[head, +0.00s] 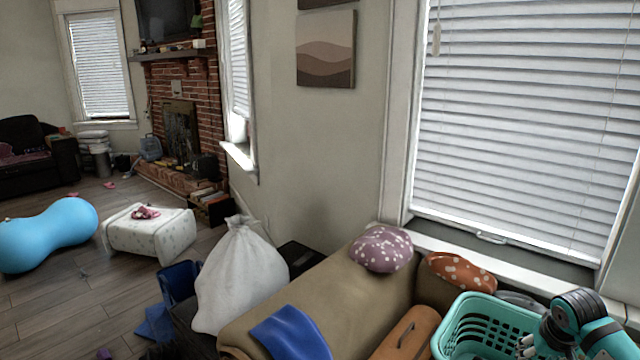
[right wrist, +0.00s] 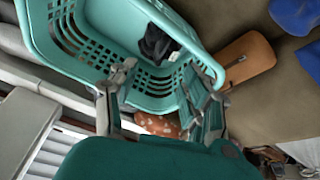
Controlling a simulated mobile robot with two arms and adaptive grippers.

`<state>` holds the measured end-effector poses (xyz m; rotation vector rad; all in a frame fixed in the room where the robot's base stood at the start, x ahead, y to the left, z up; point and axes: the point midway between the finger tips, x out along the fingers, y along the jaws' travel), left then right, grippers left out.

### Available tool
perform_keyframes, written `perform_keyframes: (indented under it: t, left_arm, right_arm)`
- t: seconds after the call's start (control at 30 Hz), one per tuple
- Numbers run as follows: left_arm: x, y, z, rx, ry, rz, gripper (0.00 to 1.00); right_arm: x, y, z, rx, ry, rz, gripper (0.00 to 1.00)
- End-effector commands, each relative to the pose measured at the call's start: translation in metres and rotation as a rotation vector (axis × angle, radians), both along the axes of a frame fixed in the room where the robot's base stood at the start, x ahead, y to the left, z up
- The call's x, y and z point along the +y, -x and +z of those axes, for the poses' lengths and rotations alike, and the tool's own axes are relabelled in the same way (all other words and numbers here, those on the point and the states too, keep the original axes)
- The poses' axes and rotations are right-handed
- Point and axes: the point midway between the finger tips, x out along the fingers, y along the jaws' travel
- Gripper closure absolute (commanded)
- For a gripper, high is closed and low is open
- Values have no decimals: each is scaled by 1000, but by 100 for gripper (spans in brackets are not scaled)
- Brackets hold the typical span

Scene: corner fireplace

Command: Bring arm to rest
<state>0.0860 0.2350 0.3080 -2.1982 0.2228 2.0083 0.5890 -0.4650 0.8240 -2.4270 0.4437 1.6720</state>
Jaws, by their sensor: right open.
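My right arm comes in at the lower right corner of the head view, in front of the teal laundry basket (head: 492,306). I cannot tell whether the fingers touch the basket. My left gripper is in neither view.
The basket stands on a tan sofa (head: 335,290) with an orange-brown case (head: 408,335), blue cloth (head: 290,332) and two patterned cushions, purple (head: 381,248) and orange (head: 460,270). A window sill runs behind.

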Motion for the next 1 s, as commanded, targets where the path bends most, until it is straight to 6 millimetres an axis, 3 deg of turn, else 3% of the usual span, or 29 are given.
perform_keyframes:
  t: [0.17, 0.37, 0.47, 0.6, 0.73, 1.0]
  left_arm:
    - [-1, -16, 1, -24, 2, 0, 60]
    - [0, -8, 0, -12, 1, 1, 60]
    - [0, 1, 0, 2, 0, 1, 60]
    - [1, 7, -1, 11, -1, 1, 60]
    - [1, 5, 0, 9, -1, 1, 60]
    - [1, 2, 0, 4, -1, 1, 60]
  right_arm:
    - [37, 15, -31, 28, 11, 94, 52]
    - [94, 47, -72, 60, 19, 235, 52]
    - [134, 77, -97, 74, 15, 327, 52]
    - [202, 145, -125, 76, -9, 466, 52]
    - [237, 199, -128, 65, -19, 526, 52]
    - [260, 266, -115, 54, -24, 538, 52]
